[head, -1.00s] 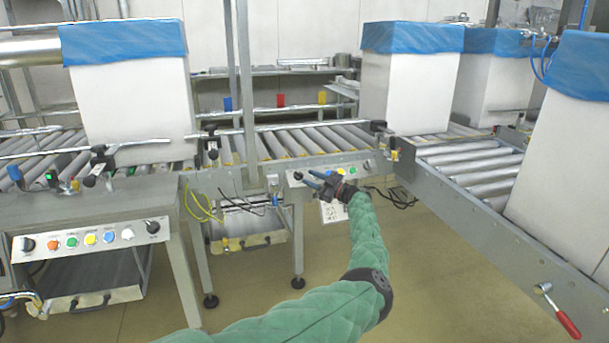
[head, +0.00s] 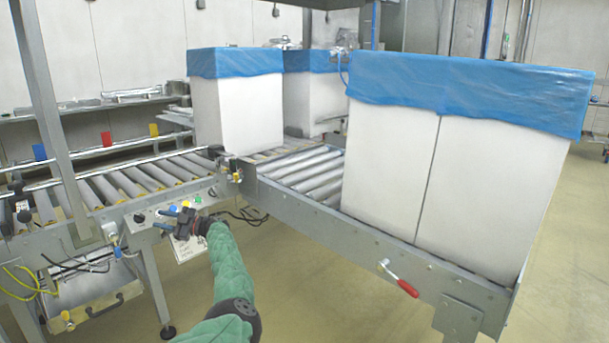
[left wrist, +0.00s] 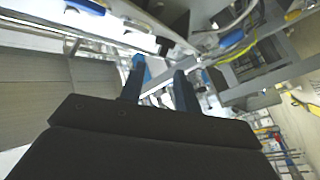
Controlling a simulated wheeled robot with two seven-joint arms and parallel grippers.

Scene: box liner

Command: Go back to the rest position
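My left gripper (head: 176,218) is at the end of my green-sleeved left arm in the head view. It is in front of the control panel of the roller conveyor. Its two dark blue fingers stand apart with nothing between them, and they also show apart in the left wrist view (left wrist: 157,82). My right gripper is in neither view.
A large white box with a blue liner (head: 440,165) stands on the right conveyor (head: 345,225), which has a red-handled lever (head: 405,287). Other lined boxes (head: 237,110) stand behind. A conveyor with bare rollers (head: 110,185) is at left. The floor at right (head: 570,250) is clear.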

